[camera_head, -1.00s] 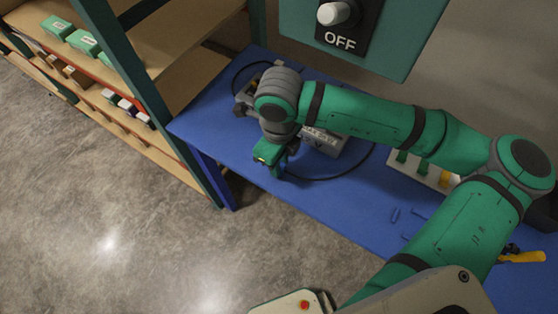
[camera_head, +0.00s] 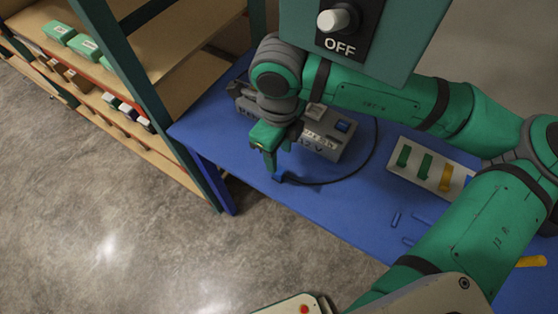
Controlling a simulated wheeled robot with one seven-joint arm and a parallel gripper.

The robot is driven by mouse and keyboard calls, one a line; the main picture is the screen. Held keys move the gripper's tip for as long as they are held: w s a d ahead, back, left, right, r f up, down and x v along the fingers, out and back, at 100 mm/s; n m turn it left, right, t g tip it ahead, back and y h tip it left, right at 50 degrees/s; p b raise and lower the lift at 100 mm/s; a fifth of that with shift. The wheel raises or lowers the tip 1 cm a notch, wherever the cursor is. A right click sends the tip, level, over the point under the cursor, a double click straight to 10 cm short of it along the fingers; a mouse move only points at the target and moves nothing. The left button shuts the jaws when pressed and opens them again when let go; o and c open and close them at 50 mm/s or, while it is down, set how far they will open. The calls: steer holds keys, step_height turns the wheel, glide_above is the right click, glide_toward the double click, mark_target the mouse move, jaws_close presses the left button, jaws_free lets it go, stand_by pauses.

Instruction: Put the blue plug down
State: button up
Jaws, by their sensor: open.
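The blue plug (camera_head: 278,177) is at the end of a black cable, on or very near the blue table (camera_head: 335,212) close to its front edge. My gripper (camera_head: 273,165) is open, pointing down just above the plug. The cable runs from the plug to the right and curves back around the grey console (camera_head: 322,140). The console has a blue socket or button (camera_head: 342,127) on its top.
A tray with green and yellow pieces (camera_head: 432,168) lies to the right, with small blue pegs (camera_head: 396,219) in front of it. A wall panel with an OFF knob (camera_head: 337,19) hangs above. Wooden shelves (camera_head: 165,50) with green boxes stand at left.

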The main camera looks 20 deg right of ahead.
step_height(320, 180, up, 5)
steer(key=shift+f, duration=0.1)
steer(key=shift+s, duration=0.1)
stand_by(0.6)
